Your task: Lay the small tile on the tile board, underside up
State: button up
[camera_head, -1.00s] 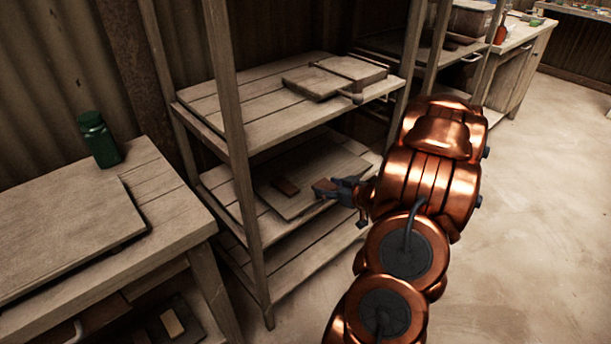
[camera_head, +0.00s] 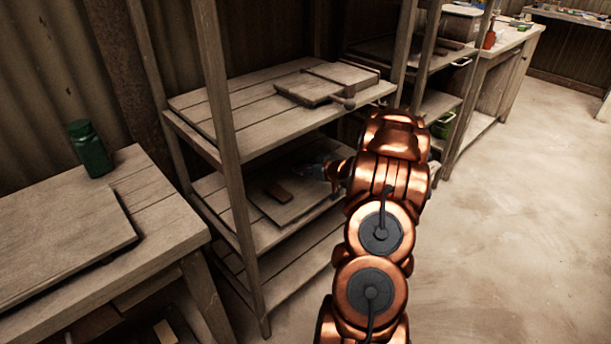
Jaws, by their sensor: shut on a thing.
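My gripper (camera_head: 318,171) is small and partly hidden by my arm, over the right part of the middle shelf of the near rack. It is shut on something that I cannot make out. A flat pale board (camera_head: 292,212), which looks like the tile board, lies on that shelf below it. A small reddish-brown flat piece (camera_head: 277,192) lies on the board, to the left of my gripper and apart from it. I cannot tell which face of this piece is up, nor whether the small tile is in my jaws.
The upper shelf (camera_head: 225,128) is close above my gripper and carries flat wooden plates (camera_head: 345,74) with a knobbed handle (camera_head: 347,103). A rack post (camera_head: 232,170) stands to the left. A green jar (camera_head: 90,150) stands on the left table. The floor at right is clear.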

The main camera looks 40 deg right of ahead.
aim_at(306, 179)
jog(key=shift+w+f+b, duration=0.1)
jog(key=shift+f+b, duration=0.3)
jog(key=shift+f, duration=1.4)
jog(key=shift+f, duration=0.1)
jog(key=o, duration=1.3)
jog(key=p+v, duration=0.1)
jog(key=v, duration=1.1)
